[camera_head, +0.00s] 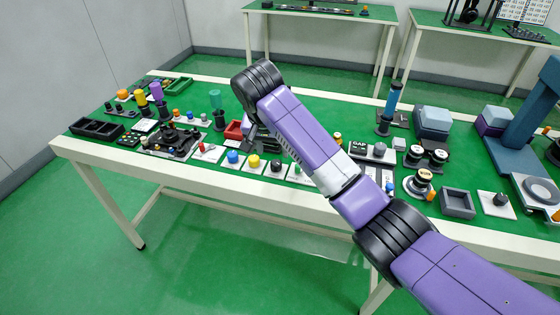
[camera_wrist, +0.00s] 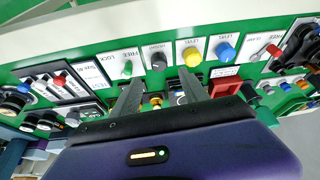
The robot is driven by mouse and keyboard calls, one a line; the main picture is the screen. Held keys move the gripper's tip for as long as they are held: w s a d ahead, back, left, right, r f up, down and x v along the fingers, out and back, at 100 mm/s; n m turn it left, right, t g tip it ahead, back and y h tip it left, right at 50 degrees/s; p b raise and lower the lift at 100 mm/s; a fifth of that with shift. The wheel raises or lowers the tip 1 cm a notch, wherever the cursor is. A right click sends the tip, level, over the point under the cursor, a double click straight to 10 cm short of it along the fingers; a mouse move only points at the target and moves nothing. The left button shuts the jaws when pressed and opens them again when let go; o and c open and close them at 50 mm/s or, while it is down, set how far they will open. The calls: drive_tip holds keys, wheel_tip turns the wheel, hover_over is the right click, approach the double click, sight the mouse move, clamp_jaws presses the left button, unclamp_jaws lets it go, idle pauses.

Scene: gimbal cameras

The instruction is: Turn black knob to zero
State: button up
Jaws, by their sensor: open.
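The black knob (camera_wrist: 158,62) sits on a white labelled plate in the wrist view, between a green knob (camera_wrist: 127,69) and a yellow knob (camera_wrist: 193,57). In the head view the black knob (camera_head: 277,166) is in the front row of the green table. My gripper (camera_wrist: 160,77) is open, its two dark fingers apart and pointing toward the row of plates. The black knob shows just beyond and between the fingertips. I see no contact with it. The knob's pointer and scale are too small to read. In the head view my arm covers much of the gripper.
A blue knob (camera_wrist: 225,51) is beside the yellow one. A red tray (camera_wrist: 224,86) lies close to one finger. Small panels and posts crowd the table (camera_head: 330,115). A second dark knob (camera_head: 500,199) stands on a white plate at the right. Open floor lies in front.

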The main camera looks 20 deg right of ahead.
sight(276, 163)
drive_tip(key=shift+b+x, duration=0.3)
drive_tip(key=shift+x, duration=3.6)
drive_tip(key=shift+s, duration=0.1)
clamp_jaws()
